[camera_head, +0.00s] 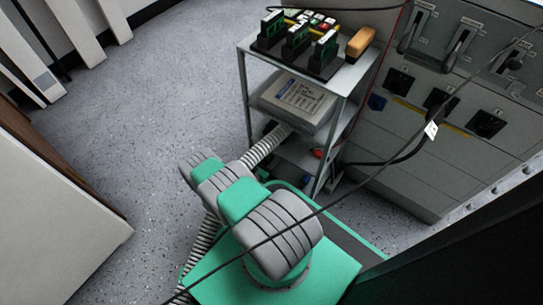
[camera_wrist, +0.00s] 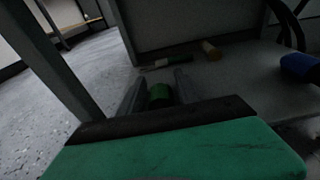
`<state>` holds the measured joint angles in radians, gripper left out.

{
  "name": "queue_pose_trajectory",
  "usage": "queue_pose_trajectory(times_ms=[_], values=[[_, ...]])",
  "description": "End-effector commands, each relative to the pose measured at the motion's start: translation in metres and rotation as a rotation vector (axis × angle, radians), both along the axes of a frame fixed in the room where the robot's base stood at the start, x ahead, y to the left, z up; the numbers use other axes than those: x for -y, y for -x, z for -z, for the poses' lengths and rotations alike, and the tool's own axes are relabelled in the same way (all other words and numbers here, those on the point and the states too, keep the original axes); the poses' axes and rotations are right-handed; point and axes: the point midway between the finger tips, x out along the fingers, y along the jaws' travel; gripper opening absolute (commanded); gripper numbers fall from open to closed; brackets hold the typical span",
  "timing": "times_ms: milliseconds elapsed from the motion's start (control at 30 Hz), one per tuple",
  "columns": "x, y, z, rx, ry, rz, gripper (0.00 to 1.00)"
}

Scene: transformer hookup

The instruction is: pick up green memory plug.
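A short dark-green cylinder (camera_wrist: 160,95), which looks like the green memory plug, lies on a grey shelf in the wrist view. My gripper (camera_wrist: 158,78) has its two grey fingers apart, one on each side of this cylinder. A small gap seems to show on both sides, so it looks open and not closed on it. Farther back lies a slim white and green piece (camera_wrist: 168,62); I cannot tell whether it is also a plug. In the head view my arm reaches toward the lower part of a cart, and the gripper and green plug are hidden.
An orange-brown cylinder (camera_wrist: 210,50) and a blue piece (camera_wrist: 300,66) are also on the shelf. A cart leg (camera_wrist: 62,60) stands close at left. In the head view the cart (camera_head: 352,75) stands beside a grey cabinet (camera_head: 420,160); a cable crosses the view.

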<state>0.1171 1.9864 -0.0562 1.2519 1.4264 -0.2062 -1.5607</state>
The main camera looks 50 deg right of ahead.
Motion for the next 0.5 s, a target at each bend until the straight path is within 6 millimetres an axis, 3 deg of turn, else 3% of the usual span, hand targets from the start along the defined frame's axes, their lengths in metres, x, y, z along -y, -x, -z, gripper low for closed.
queue_pose_trajectory(times_ms=[500], values=[[-0.0001,0.0001,0.0002,0.000,0.000,0.000,0.00]])
